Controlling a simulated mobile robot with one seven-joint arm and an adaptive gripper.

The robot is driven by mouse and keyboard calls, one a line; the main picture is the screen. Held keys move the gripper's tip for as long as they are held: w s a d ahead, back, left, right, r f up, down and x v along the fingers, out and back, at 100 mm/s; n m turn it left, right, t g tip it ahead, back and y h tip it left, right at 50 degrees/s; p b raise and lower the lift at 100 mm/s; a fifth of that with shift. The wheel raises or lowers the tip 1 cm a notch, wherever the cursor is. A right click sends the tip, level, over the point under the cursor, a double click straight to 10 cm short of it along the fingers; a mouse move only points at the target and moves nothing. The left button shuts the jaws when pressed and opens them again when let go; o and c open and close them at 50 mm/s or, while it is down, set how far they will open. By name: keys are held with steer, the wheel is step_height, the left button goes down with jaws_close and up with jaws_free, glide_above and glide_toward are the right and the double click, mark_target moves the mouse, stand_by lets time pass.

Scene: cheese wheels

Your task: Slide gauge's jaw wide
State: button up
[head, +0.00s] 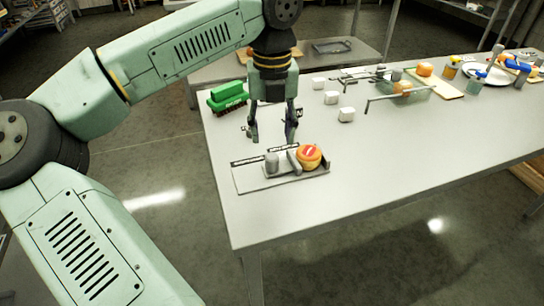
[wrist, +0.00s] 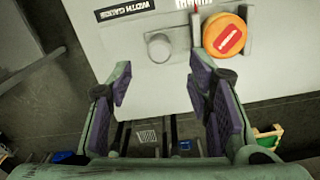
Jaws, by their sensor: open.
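The width gauge (head: 245,182) is a flat light-grey board near the table's front left corner; its printed label (wrist: 125,9) shows in the wrist view. A grey round knob (head: 272,162) stands on it, also in the wrist view (wrist: 159,48). Right of the knob is a thin upright grey plate (head: 293,161), apparently the jaw. An orange cheese wheel (head: 309,155) with a red label sits just right of the plate, also in the wrist view (wrist: 226,36). My gripper (head: 272,137) is open and empty, pointing down above and behind the gauge. In the wrist view the knob lies ahead, between the finger lines.
Several white cubes (head: 346,114) lie behind and right of my gripper. Farther right are metal rods, a glass tray (head: 408,90), a plate and cups. The table (head: 390,150) right of the gauge is clear.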

mark_target(272, 156)
step_height(272, 156, down, 8)
steer(key=shift+r+p, duration=0.15)
steer(key=shift+p, duration=0.6)
jaws_close()
stand_by(0.4)
